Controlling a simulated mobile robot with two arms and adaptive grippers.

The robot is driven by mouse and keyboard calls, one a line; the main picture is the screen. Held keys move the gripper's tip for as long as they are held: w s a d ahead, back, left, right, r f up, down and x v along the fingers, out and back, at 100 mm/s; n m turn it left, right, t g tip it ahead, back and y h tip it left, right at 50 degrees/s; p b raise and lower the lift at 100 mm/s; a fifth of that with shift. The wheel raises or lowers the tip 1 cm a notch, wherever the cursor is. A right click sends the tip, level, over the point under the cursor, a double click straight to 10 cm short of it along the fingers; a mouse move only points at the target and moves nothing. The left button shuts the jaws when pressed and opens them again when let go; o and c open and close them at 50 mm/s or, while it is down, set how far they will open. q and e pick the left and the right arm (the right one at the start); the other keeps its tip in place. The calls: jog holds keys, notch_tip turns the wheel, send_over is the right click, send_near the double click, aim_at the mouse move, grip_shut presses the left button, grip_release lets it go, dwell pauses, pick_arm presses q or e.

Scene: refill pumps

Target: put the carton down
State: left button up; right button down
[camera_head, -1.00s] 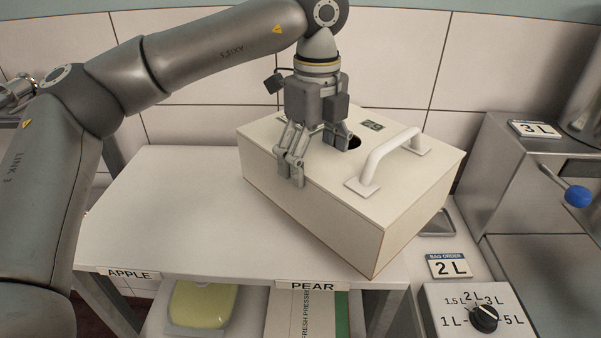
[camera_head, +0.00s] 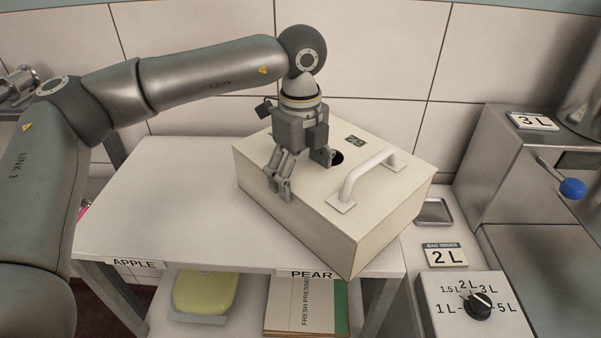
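The carton (camera_head: 305,225) is a cream box with a white handle (camera_head: 362,178), a small dark tag and a round hole in its top. It is over the front right part of the white shelf top (camera_head: 150,215), turned at an angle, one lower corner at the front edge. Whether its whole base touches the shelf is hidden. My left gripper (camera_head: 301,175) points down at the carton's top. One finger is at the left top edge, the other beside the hole, with part of the lid between them. My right gripper is not in view.
The left of the shelf top is clear. A yellow-green item (camera_head: 205,292) and a flat carton (camera_head: 305,305) are on the lower level under APPLE and PEAR labels. At right are a 2 L sign (camera_head: 445,256), a dial box (camera_head: 470,305) and a metal machine with a blue-knobbed lever (camera_head: 571,188).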

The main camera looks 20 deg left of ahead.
pick_arm(q)
jog(key=o, duration=0.4)
jog(key=shift+r, duration=0.5)
notch_tip(320, 180, up, 11)
jog(key=shift+r+b, duration=0.15)
jog(key=shift+b, duration=0.85)
jog(key=shift+r, duration=0.1)
